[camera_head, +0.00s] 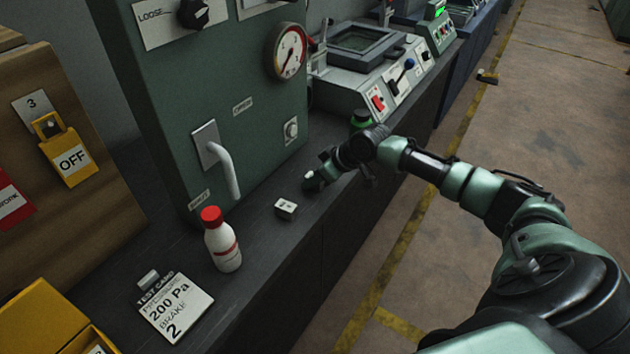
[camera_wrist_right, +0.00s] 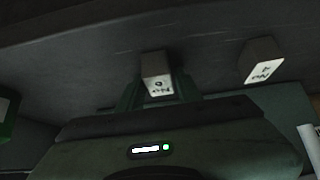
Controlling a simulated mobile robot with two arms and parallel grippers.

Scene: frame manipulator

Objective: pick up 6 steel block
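A small pale steel block (camera_head: 285,208) with a dark mark stands on the dark bench, left of my right gripper (camera_head: 316,182) in the head view. In the right wrist view one steel block (camera_wrist_right: 157,75) sits between the fingers of my right gripper (camera_wrist_right: 158,88); its marking looks like a 6 but is small and inverted. I cannot tell whether the fingers touch it. A second steel block (camera_wrist_right: 263,60) stands apart to the right, its number unclear. My left gripper is not in view.
A green machine with a handle (camera_head: 224,166) rises behind. A green-topped item (camera_head: 361,119) is beyond my gripper.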

